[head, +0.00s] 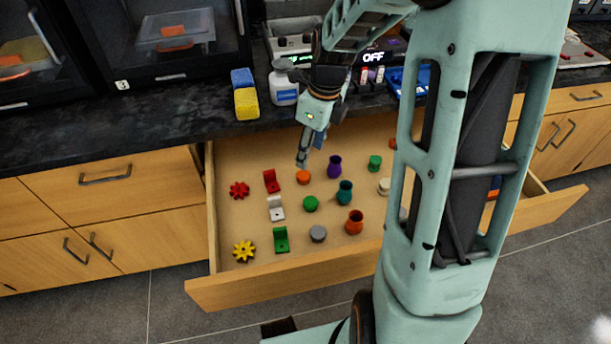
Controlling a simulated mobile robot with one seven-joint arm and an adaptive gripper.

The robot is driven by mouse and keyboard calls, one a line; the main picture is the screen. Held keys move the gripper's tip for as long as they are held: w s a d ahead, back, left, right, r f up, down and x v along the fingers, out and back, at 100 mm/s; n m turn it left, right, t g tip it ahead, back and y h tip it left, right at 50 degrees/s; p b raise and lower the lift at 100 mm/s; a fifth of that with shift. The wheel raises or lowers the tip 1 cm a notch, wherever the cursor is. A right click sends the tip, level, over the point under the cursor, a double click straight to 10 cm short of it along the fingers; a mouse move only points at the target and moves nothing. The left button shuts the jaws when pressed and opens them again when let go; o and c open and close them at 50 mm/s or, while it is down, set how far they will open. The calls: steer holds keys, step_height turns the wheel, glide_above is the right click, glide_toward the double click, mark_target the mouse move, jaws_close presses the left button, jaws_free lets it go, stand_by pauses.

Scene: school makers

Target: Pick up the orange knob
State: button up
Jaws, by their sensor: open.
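The orange knob (303,178) is a short round piece on the floor of the open wooden drawer (232,283), near the back and left of its middle. My gripper (302,160) points down just above and behind the orange knob in the head view. It is open and seems to hold nothing. The fingers are small and seen edge-on, so the gap between them is hard to make out. Whether the fingertips touch the knob cannot be told.
Close by lie a red bracket (271,181), a purple vase (334,167), a green knob (310,203) and a teal vase (344,192). An orange vase (354,222) stands nearer the front. A white bottle (283,83) and sponges (245,94) stand on the dark counter behind.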

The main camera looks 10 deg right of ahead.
mark_target(304, 175)
steer(key=f+b, duration=0.1)
steer(key=f, duration=0.2)
steer(key=a+f+b, duration=0.1)
steer(key=f, duration=0.5)
steer(key=shift+w+a+b, duration=0.25)
steer(key=shift+w+b, duration=0.15)
steer(key=shift+c, duration=0.4)
steer(key=shift+r, duration=0.1)
steer(key=c, duration=0.8)
